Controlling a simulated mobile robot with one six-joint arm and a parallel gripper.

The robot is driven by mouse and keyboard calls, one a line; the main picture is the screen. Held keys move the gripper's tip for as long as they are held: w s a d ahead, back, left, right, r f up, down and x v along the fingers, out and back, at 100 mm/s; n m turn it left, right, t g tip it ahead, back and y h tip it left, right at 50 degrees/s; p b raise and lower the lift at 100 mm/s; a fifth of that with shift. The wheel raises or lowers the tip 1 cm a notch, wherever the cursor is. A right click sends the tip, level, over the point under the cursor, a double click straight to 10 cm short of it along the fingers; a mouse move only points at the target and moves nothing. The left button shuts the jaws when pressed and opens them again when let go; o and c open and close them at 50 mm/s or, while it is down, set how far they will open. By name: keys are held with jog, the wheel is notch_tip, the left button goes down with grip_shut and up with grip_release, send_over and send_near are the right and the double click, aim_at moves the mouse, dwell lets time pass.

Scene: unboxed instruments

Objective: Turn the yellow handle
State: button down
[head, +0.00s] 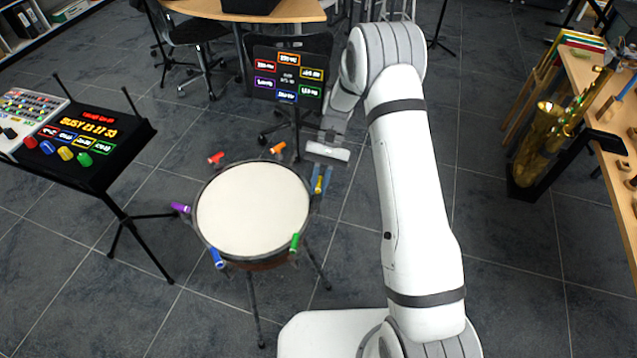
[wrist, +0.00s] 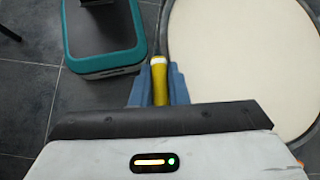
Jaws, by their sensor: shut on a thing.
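The yellow handle (head: 319,185) is on the right rim of a round drum (head: 252,208) with a pale head. Other handles sit around the rim: red (head: 216,158), orange (head: 278,148), purple (head: 180,208), blue (head: 217,258) and green (head: 294,243). My gripper (head: 322,182) is at the drum's right side, its blue fingers on both sides of the yellow handle. In the wrist view the fingers close on the yellow handle (wrist: 159,82), with the drum head (wrist: 235,60) at right. The fingers hide part of the handle.
A black stand with a lit display (head: 288,78) is behind the drum. A control panel on a stand (head: 85,140) is at left. A brass saxophone (head: 540,145) and a wooden table (head: 600,95) are at right. A teal-edged box (wrist: 103,40) shows in the wrist view.

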jog(key=shift+w+r, duration=0.15)
jog(key=c, duration=1.4)
grip_release()
jog(key=shift+c, duration=0.2)
jog(key=b+v, duration=0.1)
jog(key=v, duration=0.6)
jog(key=shift+w+r, duration=0.15)
jog(key=shift+w, duration=0.05)
jog(key=s+d+r+t+h, duration=0.1)
jog(key=s+d+r+t, duration=0.2)
jog(key=s+r, duration=0.3)
jog(key=s+d+r+t, duration=0.2)
jog(key=s+d+r, duration=0.15)
jog(key=r, duration=0.55)
jog(key=s+d+r+t+h, duration=0.1)
jog(key=s+d+t, duration=0.1)
jog(key=s, duration=0.5)
jog(key=s+d+r+n+t+h, duration=0.1)
jog(key=s+d+t, duration=0.2)
jog(key=s, duration=0.5)
jog(key=shift+s+r+t, duration=0.3)
jog(key=shift+r+t, duration=0.05)
jog(key=shift+t, duration=0.35)
